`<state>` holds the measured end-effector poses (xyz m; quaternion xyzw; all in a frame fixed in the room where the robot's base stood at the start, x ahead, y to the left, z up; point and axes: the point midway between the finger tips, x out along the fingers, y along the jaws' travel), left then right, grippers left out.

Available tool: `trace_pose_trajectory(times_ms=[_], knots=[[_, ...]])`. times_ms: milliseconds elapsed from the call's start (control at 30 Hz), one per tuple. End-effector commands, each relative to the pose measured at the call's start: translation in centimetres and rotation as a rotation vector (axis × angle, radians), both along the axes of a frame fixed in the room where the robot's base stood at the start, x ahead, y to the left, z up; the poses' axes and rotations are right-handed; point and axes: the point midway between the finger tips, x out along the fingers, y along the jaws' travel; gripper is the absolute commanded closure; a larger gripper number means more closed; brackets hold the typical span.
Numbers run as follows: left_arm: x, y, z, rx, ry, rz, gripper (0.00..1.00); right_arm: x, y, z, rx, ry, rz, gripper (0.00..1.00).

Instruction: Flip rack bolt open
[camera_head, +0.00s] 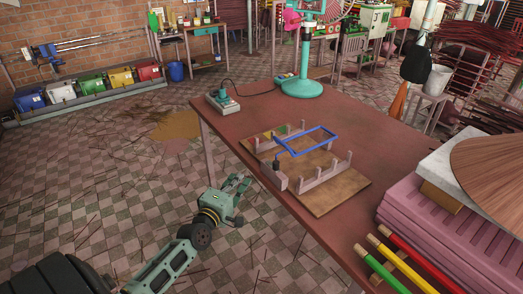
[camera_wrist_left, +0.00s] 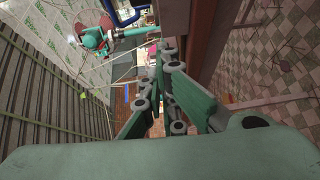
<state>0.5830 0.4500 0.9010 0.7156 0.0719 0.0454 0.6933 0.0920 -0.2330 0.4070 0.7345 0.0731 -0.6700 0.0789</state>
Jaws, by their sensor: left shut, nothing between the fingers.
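The rack (camera_head: 318,198) stands on the brown table. It has a flat wooden base, upright posts along two sides and a blue frame (camera_head: 303,143) tilted over its top. A small dark piece (camera_head: 276,166) sits at the rack's near left corner; I cannot tell whether it is the bolt or how it is turned. My left gripper (camera_head: 244,183) is off the table's left edge, to the left of the rack and apart from it. It is shut and empty. Its fingers fill the middle of the left wrist view (camera_wrist_left: 170,75). My right gripper is not in view.
A teal fan (camera_head: 302,85) and a small device with a cord (camera_head: 222,101) stand at the table's back. Pink corrugated stock (camera_head: 440,235) and coloured rods (camera_head: 400,262) fill the near right. The table (camera_head: 378,150) is clear behind the rack.

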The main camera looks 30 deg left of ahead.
Motion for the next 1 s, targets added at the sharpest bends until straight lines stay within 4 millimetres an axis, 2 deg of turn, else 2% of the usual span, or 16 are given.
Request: trace_pose_trajectory(times_ms=[33, 133, 433, 567, 667, 1000], knots=[[0.1, 0.1, 1.0, -0.016, -0.020, 0.001, 1.00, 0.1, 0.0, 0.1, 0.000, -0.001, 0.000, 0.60], [0.2, 0.2, 1.8, -0.033, -0.037, 0.003, 1.00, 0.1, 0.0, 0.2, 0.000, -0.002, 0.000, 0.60], [0.3, 0.3, 1.8, -0.033, -0.038, 0.003, 1.00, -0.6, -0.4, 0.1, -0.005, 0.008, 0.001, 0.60], [0.9, 0.3, 1.8, -0.033, -0.038, 0.002, 1.00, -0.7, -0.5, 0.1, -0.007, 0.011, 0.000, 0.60], [2.1, 0.5, 1.9, -0.032, -0.039, 0.002, 1.00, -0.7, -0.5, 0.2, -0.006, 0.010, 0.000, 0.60], [8.4, 1.7, 1.8, -0.030, -0.039, 0.003, 1.00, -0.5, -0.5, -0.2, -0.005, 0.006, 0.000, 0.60]])
